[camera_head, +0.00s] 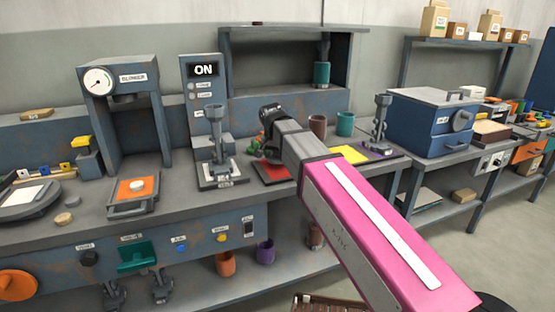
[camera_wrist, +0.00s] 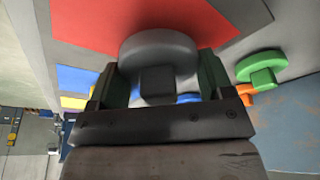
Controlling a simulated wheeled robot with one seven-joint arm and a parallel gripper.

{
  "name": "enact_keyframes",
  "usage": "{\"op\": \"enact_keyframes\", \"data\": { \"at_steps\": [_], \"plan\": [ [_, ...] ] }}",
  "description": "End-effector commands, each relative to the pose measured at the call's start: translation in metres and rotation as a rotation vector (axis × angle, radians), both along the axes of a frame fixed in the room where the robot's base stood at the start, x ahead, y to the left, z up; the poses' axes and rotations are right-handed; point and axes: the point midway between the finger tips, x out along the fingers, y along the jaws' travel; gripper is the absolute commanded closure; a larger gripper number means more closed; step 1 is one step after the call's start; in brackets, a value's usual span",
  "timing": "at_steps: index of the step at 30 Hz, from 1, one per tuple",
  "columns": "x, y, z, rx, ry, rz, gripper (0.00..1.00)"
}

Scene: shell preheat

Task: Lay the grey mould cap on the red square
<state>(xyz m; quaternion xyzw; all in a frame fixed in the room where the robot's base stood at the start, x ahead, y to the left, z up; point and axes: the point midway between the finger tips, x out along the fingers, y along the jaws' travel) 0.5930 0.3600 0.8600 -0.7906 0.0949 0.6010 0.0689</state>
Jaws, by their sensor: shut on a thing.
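The grey mould cap (camera_wrist: 158,46) is a round disc with a square knob, seen in the wrist view. My gripper (camera_wrist: 156,82) is shut on the knob, one finger on each side. The red square (camera_wrist: 110,15) lies beyond the cap, which covers part of its edge in this view. I cannot tell whether the cap touches it or hangs above. In the head view, the red square (camera_head: 274,173) lies on the bench, just below my gripper (camera_head: 268,150). The cap is not clear there.
A green cap (camera_wrist: 262,66), an orange cap (camera_wrist: 244,91) and a blue cap (camera_wrist: 189,98) are near the gripper. A blue square (camera_wrist: 77,78) and a yellow square (camera_head: 350,154) lie along the bench. A grey press (camera_head: 218,150) stands left of the red square.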

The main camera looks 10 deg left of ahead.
Motion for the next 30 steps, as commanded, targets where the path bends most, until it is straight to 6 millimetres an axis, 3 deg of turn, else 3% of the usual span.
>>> {"op": "enact_keyframes", "data": {
  "at_steps": [3, 15, 16, 18, 30],
  "plan": [
    [-0.0005, -0.0003, -0.013, -0.001, 0.001, 0.0, 0.53],
    [-0.0002, 0.0, -0.0171, 0.0, 0.0, 0.0, 0.53],
    [-0.0001, 0.0, -0.0166, 0.0, 0.0, -0.001, 0.16],
    [-0.0002, 0.0001, -0.0166, 0.0, 0.0, -0.001, 0.01],
    [-0.0013, 0.0004, -0.0093, 0.0, 0.0, 0.0, 0.01]
  ]
}}
